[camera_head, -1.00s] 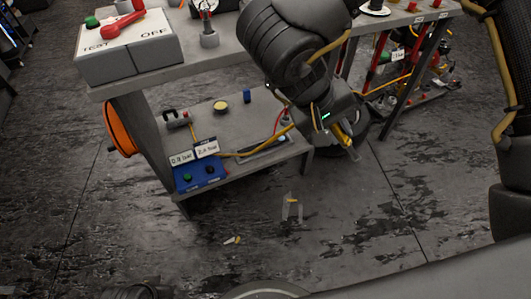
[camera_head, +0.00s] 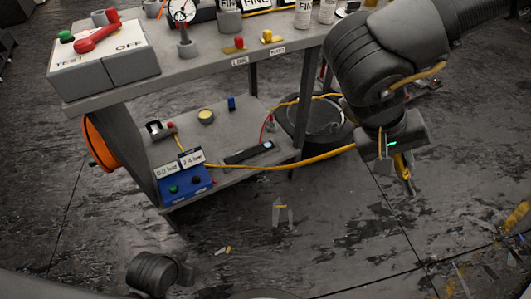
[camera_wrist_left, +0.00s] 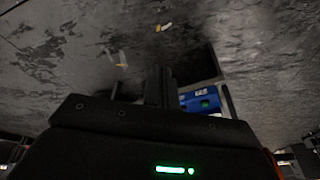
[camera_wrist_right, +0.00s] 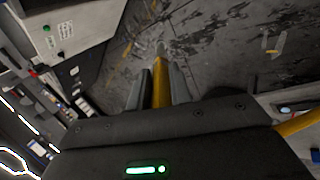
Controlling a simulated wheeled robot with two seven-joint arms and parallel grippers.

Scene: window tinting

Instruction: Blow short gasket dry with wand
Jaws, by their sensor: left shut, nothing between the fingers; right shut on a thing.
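My right gripper (camera_head: 400,174) is shut on the yellow wand (camera_head: 403,164), to the right of the bench and clear of it. In the right wrist view the wand (camera_wrist_right: 161,88) lies between the two fingers and points ahead over the floor. On the bench top's front edge stand a small red piece (camera_head: 239,42) and a small yellow piece (camera_head: 267,36), each above a white label. The labels are too small to read surely, and I cannot tell which piece is the short gasket. My left gripper (camera_wrist_left: 160,84) is shut and empty, low over the floor.
A yellow hose (camera_head: 285,166) runs from the lower shelf towards my right gripper. The shelf holds a blue control box (camera_head: 184,179). Small scraps (camera_head: 282,211) lie on the floor. The floor in front is otherwise mostly clear.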

